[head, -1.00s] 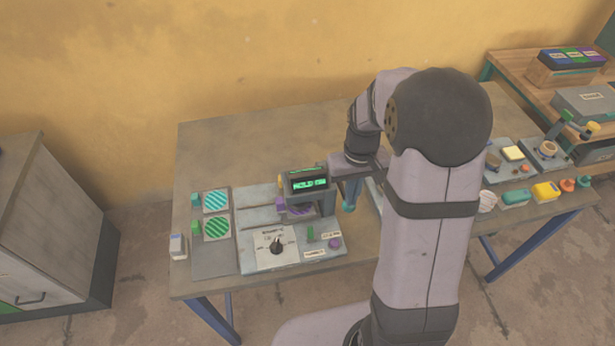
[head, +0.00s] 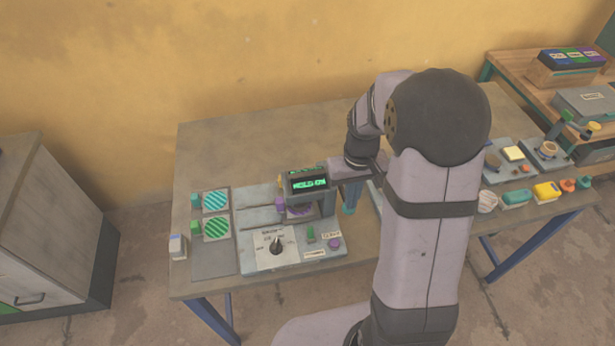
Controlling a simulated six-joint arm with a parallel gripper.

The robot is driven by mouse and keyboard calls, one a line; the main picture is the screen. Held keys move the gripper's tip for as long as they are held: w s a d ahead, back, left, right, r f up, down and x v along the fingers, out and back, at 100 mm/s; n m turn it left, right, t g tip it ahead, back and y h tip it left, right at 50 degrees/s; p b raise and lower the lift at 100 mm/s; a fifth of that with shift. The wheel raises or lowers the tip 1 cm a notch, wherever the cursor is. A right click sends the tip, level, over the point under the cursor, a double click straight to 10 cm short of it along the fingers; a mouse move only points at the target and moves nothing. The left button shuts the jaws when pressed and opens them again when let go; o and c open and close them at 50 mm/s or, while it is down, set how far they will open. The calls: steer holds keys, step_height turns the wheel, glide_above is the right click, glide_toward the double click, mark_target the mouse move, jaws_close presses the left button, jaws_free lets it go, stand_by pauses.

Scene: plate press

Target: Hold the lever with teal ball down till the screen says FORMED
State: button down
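The press (head: 328,203) stands on the table with its screen (head: 308,184) lit in green; the text appears to read "HOLD ON". A purple striped plate (head: 299,211) lies under the press head. The teal end of the lever (head: 349,209) shows low at the right side of the press, beside my arm. My gripper is mostly hidden behind my own arm and the press, so I cannot see its fingers or whether it touches the lever.
Two striped plates, one teal (head: 215,201) and one green (head: 216,228), lie on a grey board at the left. Several small items, including a yellow one (head: 546,191), stand at the right. The back left of the table is clear.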

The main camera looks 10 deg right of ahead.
steer(key=shift+s+f+b, duration=0.15)
steer(key=shift+f+b, duration=0.25)
steer(key=shift+f, duration=0.75)
stand_by(2.0)
steer(key=shift+r, duration=0.1)
step_height(320, 180, up, 13)
steer(key=p, duration=1.2)
stand_by(0.6)
stand_by(0.5)
steer(key=s+a+f+b, duration=0.1)
steer(key=s+a+b, duration=0.3)
steer(key=s, duration=0.9)
steer(key=a, duration=0.2)
steer(key=shift+s+a+f+b, duration=0.2)
steer(key=shift+s+a+b, duration=0.1)
steer(key=shift+a+b, duration=0.1)
